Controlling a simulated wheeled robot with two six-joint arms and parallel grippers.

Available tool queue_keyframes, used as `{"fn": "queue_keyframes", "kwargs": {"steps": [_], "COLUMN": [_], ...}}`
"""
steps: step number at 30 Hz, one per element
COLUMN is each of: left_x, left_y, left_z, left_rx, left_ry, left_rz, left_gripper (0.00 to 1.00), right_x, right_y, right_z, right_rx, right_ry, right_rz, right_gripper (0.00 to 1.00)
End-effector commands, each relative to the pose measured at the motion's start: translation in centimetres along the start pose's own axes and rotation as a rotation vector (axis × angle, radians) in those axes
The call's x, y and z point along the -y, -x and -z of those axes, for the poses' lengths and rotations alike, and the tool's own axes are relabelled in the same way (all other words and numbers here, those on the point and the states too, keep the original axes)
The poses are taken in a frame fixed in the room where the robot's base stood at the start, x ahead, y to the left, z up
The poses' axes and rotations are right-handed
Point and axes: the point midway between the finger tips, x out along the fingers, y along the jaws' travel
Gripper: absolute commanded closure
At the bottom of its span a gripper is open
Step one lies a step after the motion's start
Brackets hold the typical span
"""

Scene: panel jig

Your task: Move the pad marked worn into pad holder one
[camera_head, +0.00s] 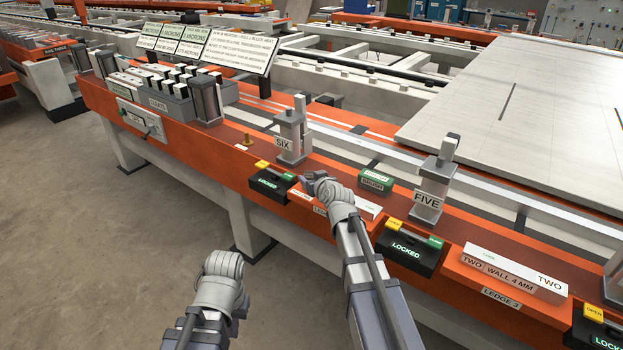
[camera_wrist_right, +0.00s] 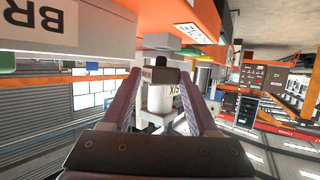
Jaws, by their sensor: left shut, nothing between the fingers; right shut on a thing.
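My right gripper (camera_head: 308,180) is over the orange bench rail, just in front of the grey post marked SIX (camera_head: 291,140). In the right wrist view its fingers (camera_wrist_right: 160,78) are shut on a small dark block (camera_wrist_right: 158,74). The block has a tiny pale label that I cannot read surely, so I cannot confirm it is the worn pad. The post marked SIX (camera_wrist_right: 160,97) shows behind it. My left gripper (camera_head: 238,320) is low at the front, away from the bench, shut and empty. I cannot make out a label for pad holder one.
Black locked boxes (camera_head: 270,187) and (camera_head: 405,256) flank the right gripper. A rack of blocks (camera_head: 160,100) and signboards (camera_head: 240,50) stand at left.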

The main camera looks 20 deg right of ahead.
Motion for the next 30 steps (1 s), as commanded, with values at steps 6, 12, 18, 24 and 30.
{"fn": "queue_keyframes", "kwargs": {"steps": [6, 12, 18, 24, 30], "left_x": [-0.1, -0.1, -0.1, -0.2, -0.2], "left_y": [-0.7, -1.1, -1.6, -2.1, -2.0], "left_z": [0.0, 0.1, 0.1, 0.1, 0.1], "left_rx": [0.0, 0.0, 0.0, 0.0, 0.0], "left_ry": [0.0, 0.0, 0.0, 0.0, 0.0], "left_rz": [0.0, 0.0, 0.0, 0.0, 0.0], "left_gripper": [1.0, 1.0, 1.0, 1.0, 1.0], "right_x": [0.0, 0.0, 0.0, 0.0, 0.0], "right_y": [-0.2, -0.4, -0.6, -0.8, -0.7], "right_z": [-0.6, -1.1, -1.5, -1.9, -1.9], "right_rx": [0.0, 0.0, 0.0, 0.0, 0.0], "right_ry": [0.0, 0.0, 0.0, 0.0, 0.0], "right_rz": [0.0, 0.0, 0.0, 0.0, 0.0], "right_gripper": [1.0, 1.0, 1.0, 1.0, 0.24]}}
